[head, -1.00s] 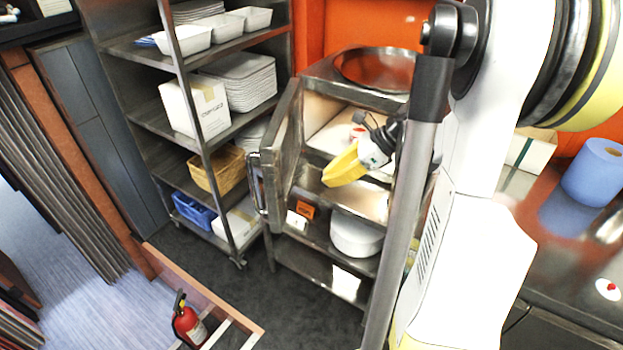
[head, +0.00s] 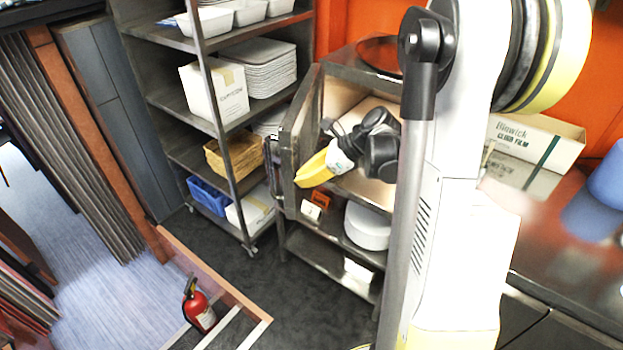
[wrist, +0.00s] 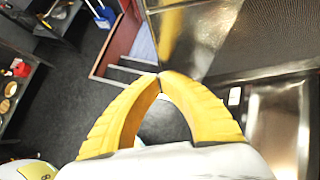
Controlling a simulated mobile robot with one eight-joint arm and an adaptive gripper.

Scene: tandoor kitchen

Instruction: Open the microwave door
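The microwave is a steel box on a steel stand in the head view, its door (head: 301,128) swung partway open to the left and its cavity (head: 345,95) exposed. The door handle (head: 278,182) is on the outer left side. My gripper (head: 303,180), with yellow fingers, is in front of the opening, beside the door's inner face. In the wrist view my gripper (wrist: 162,77) has its fingertips together with nothing seen between them. A dark panel with a metal edge, which looks like the door (wrist: 235,40), fills the upper right. Whether the fingers touch the door is unclear.
A steel shelf rack (head: 215,125) with trays, boxes and baskets stands close left of the door. A red fire extinguisher (head: 199,309) stands on the floor at the lower left. A counter (head: 560,245) lies to the right. The dark floor (head: 240,285) before the stand is clear.

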